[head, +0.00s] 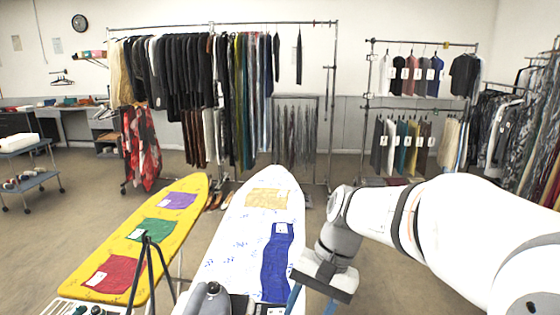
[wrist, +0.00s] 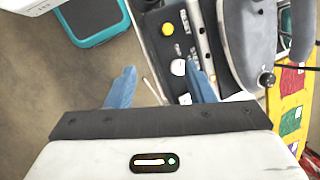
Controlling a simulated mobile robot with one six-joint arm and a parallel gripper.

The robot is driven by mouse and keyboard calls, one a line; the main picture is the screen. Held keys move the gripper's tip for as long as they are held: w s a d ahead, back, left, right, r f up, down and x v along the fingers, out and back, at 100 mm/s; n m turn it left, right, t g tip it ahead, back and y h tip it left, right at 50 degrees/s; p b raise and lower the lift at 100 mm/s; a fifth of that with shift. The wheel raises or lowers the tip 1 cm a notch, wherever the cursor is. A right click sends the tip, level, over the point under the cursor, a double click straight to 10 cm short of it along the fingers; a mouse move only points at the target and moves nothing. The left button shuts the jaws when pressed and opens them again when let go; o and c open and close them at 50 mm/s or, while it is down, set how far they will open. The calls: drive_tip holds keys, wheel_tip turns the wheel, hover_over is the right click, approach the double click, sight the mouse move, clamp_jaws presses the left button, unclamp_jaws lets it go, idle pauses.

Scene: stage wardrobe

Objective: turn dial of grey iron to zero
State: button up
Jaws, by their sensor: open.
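The grey iron (head: 208,300) shows at the bottom edge of the head view, at the near end of the white ironing board, partly cut off. In the wrist view its grey body (wrist: 235,40) is right of my fingers. A round dark knob (wrist: 266,79) is on it; I cannot read any marks or its setting. My gripper (head: 311,302) is right of the iron in the head view. Its two blue fingers are apart with nothing between them, and the gripper also shows in the wrist view (wrist: 160,72). The fingers are not touching the knob.
The white board (head: 230,235) holds folded cloths. A yellow board (head: 120,250) stands at left. A teal-edged box (wrist: 92,18) is on the floor. Clothes racks stand behind.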

drive_tip(key=s+d+f+n+t+h, duration=0.1)
drive_tip(key=s+d+n+t+h, duration=0.2)
drive_tip(key=s+d, duration=0.4)
drive_tip(key=d+t+h, duration=0.1)
drive_tip(key=d+t, duration=0.1)
drive_tip(key=d, duration=0.1)
drive_tip(key=shift+s+f+t, duration=0.15)
drive_tip(key=shift+s+t, duration=0.25)
drive_tip(key=shift+a, duration=0.1)
